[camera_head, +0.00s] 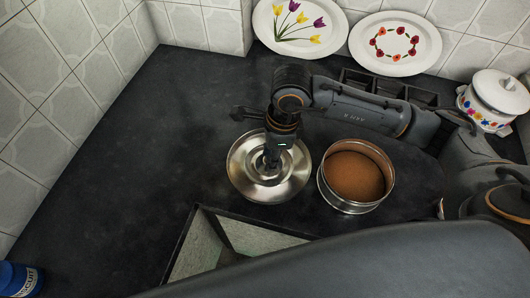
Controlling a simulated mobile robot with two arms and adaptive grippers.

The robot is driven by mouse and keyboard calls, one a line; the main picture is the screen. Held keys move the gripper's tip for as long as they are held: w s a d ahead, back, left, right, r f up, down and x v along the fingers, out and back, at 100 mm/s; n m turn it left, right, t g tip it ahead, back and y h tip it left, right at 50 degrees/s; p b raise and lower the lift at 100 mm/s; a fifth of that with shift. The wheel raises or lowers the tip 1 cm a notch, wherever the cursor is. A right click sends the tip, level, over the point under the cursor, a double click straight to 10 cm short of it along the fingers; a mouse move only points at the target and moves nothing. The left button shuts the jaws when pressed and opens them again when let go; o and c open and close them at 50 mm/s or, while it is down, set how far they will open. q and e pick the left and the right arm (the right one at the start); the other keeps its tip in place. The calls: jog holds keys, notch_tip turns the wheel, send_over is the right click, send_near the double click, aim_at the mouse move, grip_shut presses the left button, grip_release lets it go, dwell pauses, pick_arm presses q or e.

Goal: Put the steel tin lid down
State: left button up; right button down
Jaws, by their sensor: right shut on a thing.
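The steel tin lid (242,173) is a round, shiny disc near the middle of the head view. My right gripper (271,163) points down over its centre and is shut on it. The gripper hides the middle of the lid. The lid looks level, low over the dark counter (140,160); I cannot tell whether it touches the surface. An open round steel tin (328,194) with brown contents stands just right of the lid. My left gripper is not in view.
A rectangular opening (205,235) in the counter lies just in front of the lid. Two floral plates (275,30) (385,62) lean on the tiled wall behind. A flowered white pot (495,95) stands at right, a blue container (18,280) at bottom left.

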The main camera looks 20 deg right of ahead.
jog(key=w+f, duration=0.1)
jog(key=f, duration=0.1)
jog(key=w+f+p, duration=0.1)
jog(key=w+f, duration=0.3)
jog(key=shift+w+d, duration=0.15)
jog(key=shift+d, duration=0.1)
notch_tip(320, 180, down, 2)
jog(key=shift+f+p, duration=0.1)
jog(key=shift+p, duration=0.85)
jog(key=shift+f, duration=0.5)
jog(key=shift+f, duration=0.15)
jog(key=c, duration=1)
grip_release()
jog(key=shift+c, duration=0.2)
jog(key=shift+r, duration=0.2)
